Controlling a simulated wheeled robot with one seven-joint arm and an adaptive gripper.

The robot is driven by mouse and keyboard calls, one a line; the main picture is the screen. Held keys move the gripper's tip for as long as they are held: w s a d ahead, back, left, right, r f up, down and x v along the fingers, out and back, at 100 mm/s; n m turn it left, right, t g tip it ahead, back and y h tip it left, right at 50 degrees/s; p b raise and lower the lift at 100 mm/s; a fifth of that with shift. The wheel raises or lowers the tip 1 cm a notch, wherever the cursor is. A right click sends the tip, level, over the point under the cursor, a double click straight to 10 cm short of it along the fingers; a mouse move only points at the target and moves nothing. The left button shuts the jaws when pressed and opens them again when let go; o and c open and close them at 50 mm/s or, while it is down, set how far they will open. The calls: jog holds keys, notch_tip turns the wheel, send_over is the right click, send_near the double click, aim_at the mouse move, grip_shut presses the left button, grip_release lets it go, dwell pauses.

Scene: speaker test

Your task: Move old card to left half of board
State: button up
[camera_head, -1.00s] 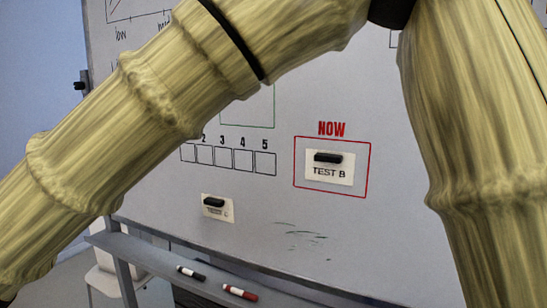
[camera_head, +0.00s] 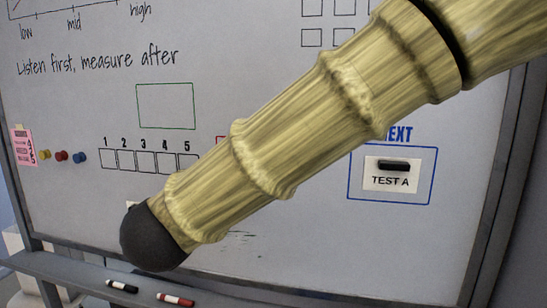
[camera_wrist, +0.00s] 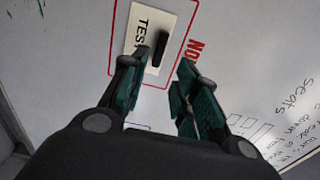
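In the wrist view, a pale card (camera_wrist: 141,28) with a black handle (camera_wrist: 159,50) sits on the board inside the red NOW frame. Its text starts "TES"; the rest is hidden by a finger. My gripper (camera_wrist: 164,70) is open and empty, its dark green fingers pointing at the card, with the handle just beyond and between the fingertips. I cannot tell the remaining gap. In the head view, my arm hides the NOW card, and only a red frame corner shows. The TEST A card (camera_head: 398,181) sits in the blue NEXT frame on the whiteboard (camera_head: 75,110).
A tray ledge (camera_head: 75,274) with a black marker (camera_head: 122,286) and a red marker (camera_head: 176,299) runs below the board. Magnets (camera_head: 61,156) and a pink note (camera_head: 24,147) are at the left.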

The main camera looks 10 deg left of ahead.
jog(key=w+p, duration=0.1)
jog(key=w, duration=0.8)
jog(key=shift+w+d, duration=0.15)
jog(key=shift+w, duration=0.25)
jog(key=shift+c, duration=0.4)
grip_shut()
jog(key=shift+f+b, duration=0.1)
jog(key=shift+b, duration=0.2)
